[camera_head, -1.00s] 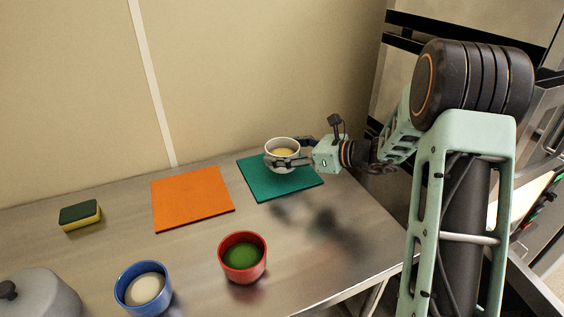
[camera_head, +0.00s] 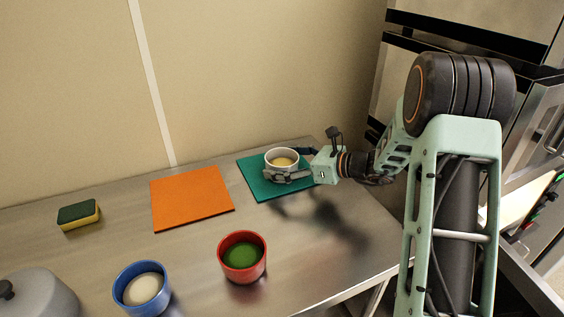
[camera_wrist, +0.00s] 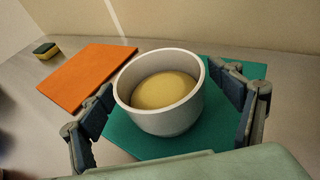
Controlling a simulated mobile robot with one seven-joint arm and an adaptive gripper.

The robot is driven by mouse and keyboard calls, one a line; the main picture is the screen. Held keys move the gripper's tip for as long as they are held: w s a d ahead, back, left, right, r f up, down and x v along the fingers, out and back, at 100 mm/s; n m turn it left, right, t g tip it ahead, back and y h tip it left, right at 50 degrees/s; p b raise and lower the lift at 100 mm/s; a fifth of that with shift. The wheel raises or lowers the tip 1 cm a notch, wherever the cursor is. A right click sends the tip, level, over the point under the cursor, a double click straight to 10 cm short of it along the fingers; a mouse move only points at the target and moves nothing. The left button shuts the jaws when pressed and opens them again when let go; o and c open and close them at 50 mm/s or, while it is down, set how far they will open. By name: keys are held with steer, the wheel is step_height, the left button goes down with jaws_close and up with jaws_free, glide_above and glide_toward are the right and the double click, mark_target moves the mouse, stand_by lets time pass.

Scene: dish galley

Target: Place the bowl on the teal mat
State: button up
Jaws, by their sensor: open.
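The white bowl (camera_head: 282,165) with yellowish contents is at the teal mat (camera_head: 251,173) and looks upright. In the wrist view the bowl (camera_wrist: 162,108) appears to rest on the teal mat (camera_wrist: 128,139), though its base is partly hard to see. My gripper (camera_head: 286,165) is open, low over the mat, with one finger on each side of the bowl. In the wrist view my gripper's (camera_wrist: 160,90) fingers stand apart from the bowl's wall, with gaps on both sides.
An orange mat (camera_head: 192,198) lies bare left of the teal mat. A red bowl (camera_head: 242,257) with green contents and a blue bowl (camera_head: 142,289) stand nearer the front. A sponge (camera_head: 79,215) and a grey lidded pot (camera_head: 38,295) are at the left. A wall is behind.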

steer(key=shift+r, duration=0.3)
steer(key=v, duration=1.2)
steer(key=shift+p, duration=0.4)
